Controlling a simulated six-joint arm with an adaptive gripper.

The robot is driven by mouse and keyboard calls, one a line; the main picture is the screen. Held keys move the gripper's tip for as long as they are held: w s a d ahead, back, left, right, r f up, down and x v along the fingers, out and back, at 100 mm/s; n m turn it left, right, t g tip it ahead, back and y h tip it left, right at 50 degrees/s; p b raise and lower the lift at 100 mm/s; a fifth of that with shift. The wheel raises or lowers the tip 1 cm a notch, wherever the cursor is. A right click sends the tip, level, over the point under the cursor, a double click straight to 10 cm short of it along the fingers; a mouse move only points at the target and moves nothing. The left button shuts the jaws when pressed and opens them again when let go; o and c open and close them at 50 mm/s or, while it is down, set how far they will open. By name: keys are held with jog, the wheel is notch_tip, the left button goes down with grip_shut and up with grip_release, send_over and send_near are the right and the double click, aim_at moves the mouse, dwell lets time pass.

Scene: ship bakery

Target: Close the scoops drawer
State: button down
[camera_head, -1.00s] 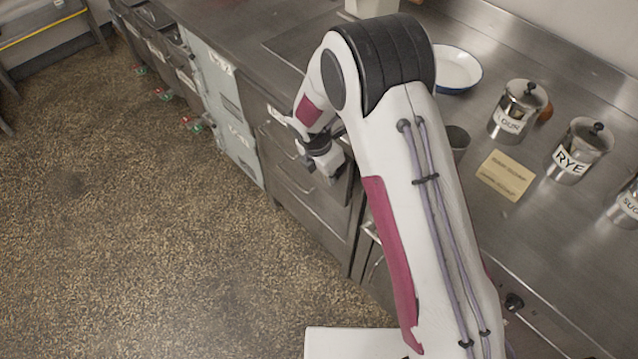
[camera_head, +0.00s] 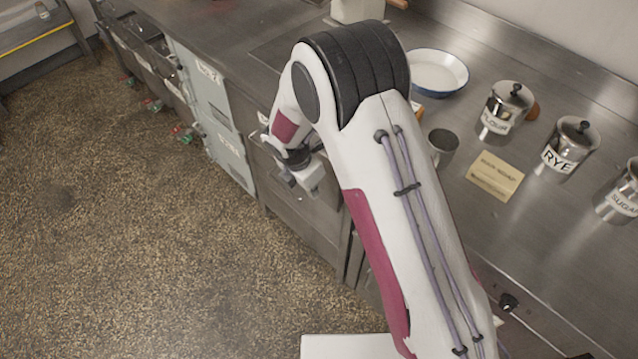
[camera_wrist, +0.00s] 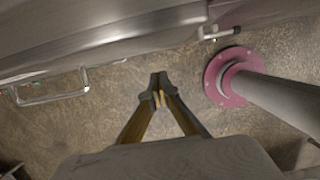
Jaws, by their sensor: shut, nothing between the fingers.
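Steel drawer fronts stand under the counter beside my gripper (camera_head: 308,182) in the head view; one lower drawer front (camera_head: 305,217) shows below it. No scoops label is readable, and my arm hides part of the drawers. In the wrist view my gripper (camera_wrist: 160,88) is shut and empty, its fingertips together over the speckled floor. A bar handle (camera_wrist: 52,88) shows at the left and another handle (camera_wrist: 222,34) at the upper right. A steel edge (camera_wrist: 110,35) runs across the top. The fingers appear apart from both handles.
The counter holds a white bowl (camera_head: 437,72), a mug (camera_head: 442,147), a yellow note card (camera_head: 495,176) and canisters labelled flour (camera_head: 500,112), rye (camera_head: 568,150) and sugar (camera_head: 622,195). A pale green cabinet (camera_head: 215,115) stands left of the drawers. Floor (camera_head: 130,240) is clear in front.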

jog(key=v, duration=1)
jog(key=shift+s, duration=0.2)
jog(key=shift+a, duration=0.15)
